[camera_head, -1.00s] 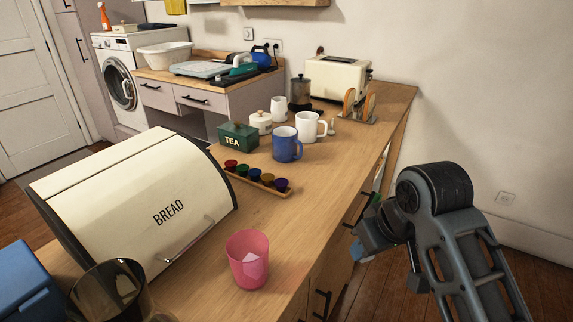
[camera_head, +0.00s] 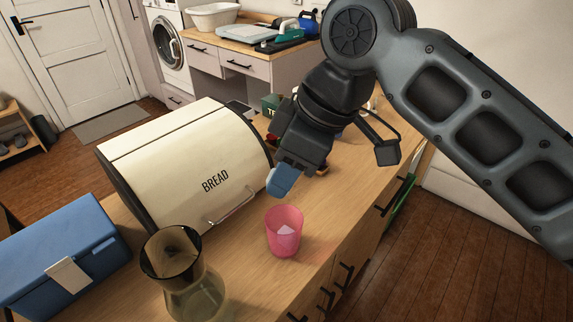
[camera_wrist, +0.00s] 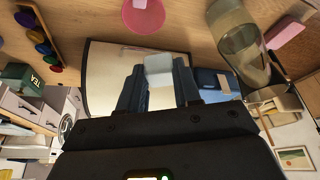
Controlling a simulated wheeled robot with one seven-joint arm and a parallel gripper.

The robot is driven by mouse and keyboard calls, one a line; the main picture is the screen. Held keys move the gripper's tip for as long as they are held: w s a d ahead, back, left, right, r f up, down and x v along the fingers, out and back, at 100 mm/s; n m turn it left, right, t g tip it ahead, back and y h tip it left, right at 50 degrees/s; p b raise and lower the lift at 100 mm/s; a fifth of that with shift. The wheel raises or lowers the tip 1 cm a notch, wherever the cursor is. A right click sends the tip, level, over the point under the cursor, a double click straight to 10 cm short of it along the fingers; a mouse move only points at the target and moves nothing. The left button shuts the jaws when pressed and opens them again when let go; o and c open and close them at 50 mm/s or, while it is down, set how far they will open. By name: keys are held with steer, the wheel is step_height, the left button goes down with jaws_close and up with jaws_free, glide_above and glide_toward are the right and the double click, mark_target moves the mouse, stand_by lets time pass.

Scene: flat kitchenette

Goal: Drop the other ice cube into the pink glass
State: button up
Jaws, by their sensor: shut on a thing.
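The pink glass (camera_head: 283,246) stands upright on the wooden counter, in front of the bread bin. A pale ice cube (camera_head: 287,231) shows inside it. My gripper (camera_head: 281,181) is above the counter, higher than the glass and just beyond its rim, pointing down and left. In the wrist view my gripper (camera_wrist: 158,84) is shut on another pale ice cube (camera_wrist: 158,66), held between the fingertips. The pink glass (camera_wrist: 143,17) appears at the top of that view, apart from the held cube.
The cream bread bin (camera_head: 180,165) stands left of the glass. A dark-topped glass carafe (camera_head: 185,280) stands at front left, beside a blue box (camera_head: 62,258). Mugs and a tea tin are partly hidden behind my arm. Some counter right of the glass is clear.

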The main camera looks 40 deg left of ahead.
mark_target(286, 196)
step_height(286, 196, down, 5)
steer(key=b, duration=0.4)
steer(key=o, duration=1.1)
steer(key=v, duration=0.7)
steer(key=shift+r+b, duration=0.3)
steer(key=shift+b, duration=0.15)
steer(key=shift+d, duration=0.1)
